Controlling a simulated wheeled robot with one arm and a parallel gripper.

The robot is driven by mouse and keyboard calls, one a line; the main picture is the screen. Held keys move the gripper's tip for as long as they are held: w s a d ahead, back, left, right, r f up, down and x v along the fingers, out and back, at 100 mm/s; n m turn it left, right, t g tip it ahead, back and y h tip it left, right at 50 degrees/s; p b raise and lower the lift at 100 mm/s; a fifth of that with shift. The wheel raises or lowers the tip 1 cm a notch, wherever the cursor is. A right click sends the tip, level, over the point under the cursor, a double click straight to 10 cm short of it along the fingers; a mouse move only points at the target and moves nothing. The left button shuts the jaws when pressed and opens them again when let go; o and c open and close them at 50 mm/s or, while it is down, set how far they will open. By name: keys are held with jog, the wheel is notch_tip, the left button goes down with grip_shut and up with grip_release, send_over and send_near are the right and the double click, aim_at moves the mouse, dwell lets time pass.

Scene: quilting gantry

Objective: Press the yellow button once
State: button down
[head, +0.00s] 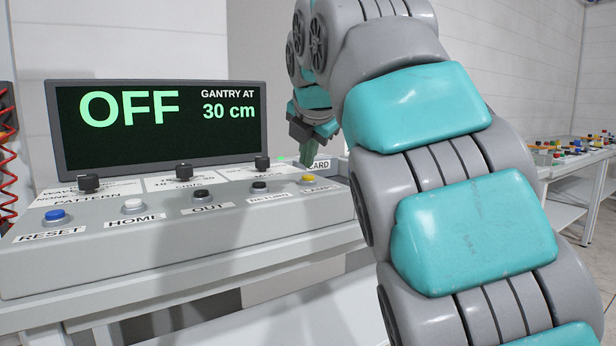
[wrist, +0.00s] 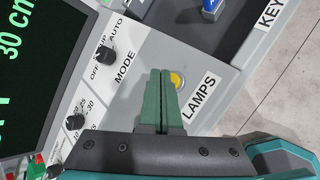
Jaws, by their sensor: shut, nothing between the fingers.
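The yellow button (head: 307,179) is at the right end of the button row on the grey control panel (head: 180,235). In the wrist view the yellow button (wrist: 178,79) sits beside the LAMPS label, its left part hidden by a finger. My gripper (head: 309,163) is shut and empty, its green fingers pointing down close above the button. In the wrist view the fingertips of my gripper (wrist: 161,72) lie just left of the button. I cannot tell whether they touch the panel.
Blue RESET (head: 54,216), white HOME (head: 133,206), black OUT (head: 202,195) and black RETURN (head: 260,187) buttons share the row. Several black knobs, including the MODE knob (wrist: 104,54), stand behind. The screen (head: 160,125) reads OFF, GANTRY AT 30 cm.

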jog(key=shift+f, duration=0.1)
dwell(0.7)
jog(key=shift+f+b, duration=0.3)
jog(key=shift+b, duration=0.3)
jog(key=shift+f+b, duration=0.45)
dwell(0.6)
jog(key=shift+r, duration=0.1)
jog(key=shift+r+p, duration=0.6)
jog(key=shift+r, duration=0.2)
notch_tip(320, 180, up, 5)
jog(key=p, duration=0.4)
dwell(0.3)
dwell(0.5)
